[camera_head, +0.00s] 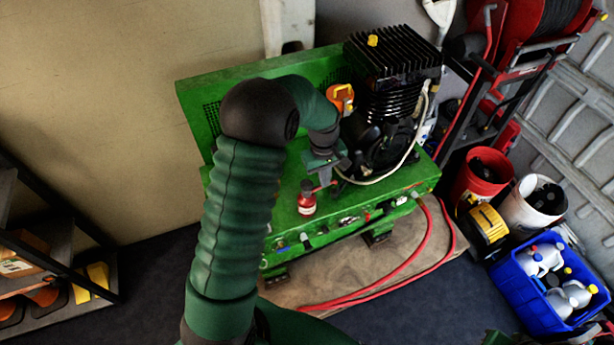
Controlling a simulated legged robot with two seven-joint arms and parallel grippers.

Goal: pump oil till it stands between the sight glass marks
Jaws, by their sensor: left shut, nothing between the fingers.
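A black finned compressor (392,75) stands on a green metal base (335,225). A small red oil can or pump (307,203) with a dark top stands upright on the base's near left part, and a thin red piece reaches from its top toward the compressor. My left gripper (338,172) is shut and empty, just above and right of the red can, close to the compressor's lower body. I cannot tell whether it touches the red piece. The sight glass, its marks and the oil level cannot be made out. My right gripper is not in view.
An orange and yellow part (341,98) sits behind my left wrist. A pale hose (410,150) loops by the compressor. Red hoses (400,270) cross the wooden board (335,280). Buckets (483,175) and a blue crate (532,300) stand right. A shelf (75,260) is left.

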